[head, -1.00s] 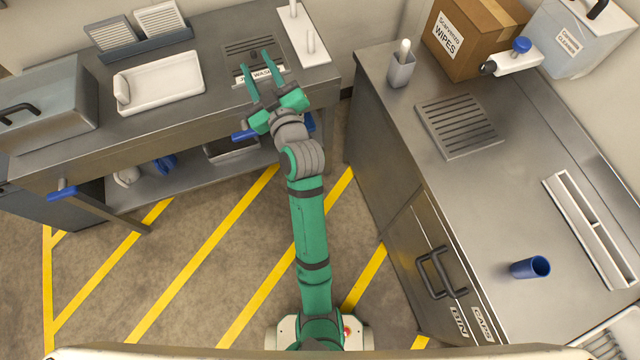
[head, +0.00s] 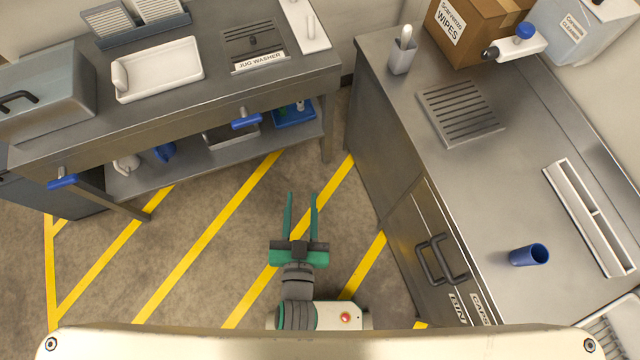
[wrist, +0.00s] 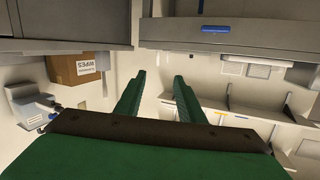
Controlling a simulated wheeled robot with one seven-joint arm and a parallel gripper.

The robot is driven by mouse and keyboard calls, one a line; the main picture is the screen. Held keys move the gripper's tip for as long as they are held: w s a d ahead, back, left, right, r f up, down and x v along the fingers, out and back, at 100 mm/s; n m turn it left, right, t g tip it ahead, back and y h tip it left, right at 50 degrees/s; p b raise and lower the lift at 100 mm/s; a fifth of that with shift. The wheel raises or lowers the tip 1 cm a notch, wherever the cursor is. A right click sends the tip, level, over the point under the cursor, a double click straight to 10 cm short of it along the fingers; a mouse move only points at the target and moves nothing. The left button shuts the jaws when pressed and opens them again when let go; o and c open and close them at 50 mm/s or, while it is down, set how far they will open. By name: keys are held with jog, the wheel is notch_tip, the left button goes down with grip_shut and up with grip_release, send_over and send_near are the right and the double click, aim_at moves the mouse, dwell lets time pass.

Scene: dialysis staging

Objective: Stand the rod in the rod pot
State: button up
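A grey pot (head: 401,63) stands on the right counter near its back left corner. A slim white piece (head: 405,38) with a rounded top stands in it, leaning slightly. A white peg (head: 310,28) stands on a white board at the far end of the left counter. I cannot tell for sure which of these is the rod or the rod pot. My gripper (head: 301,197) is open and empty above the striped floor between the counters. Its spread fingers show in the wrist view (wrist: 160,82).
The right counter has a ribbed drain plate (head: 460,112), a cardboard box (head: 478,32) and a long white divided tray (head: 592,218). The left counter holds a white tray (head: 160,84) and a jug washer plate (head: 252,42). The floor between is clear.

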jog(key=s+d, duration=0.2)
jog(key=s, duration=0.4)
jog(key=s+d+r+n, duration=0.1)
jog(key=s+d, duration=0.1)
jog(key=s, duration=0.4)
jog(key=shift+s+d+r+g, duration=0.25)
jog(key=shift+s+r+g, duration=0.05)
jog(key=shift+s+g, duration=0.1)
dwell(0.4)
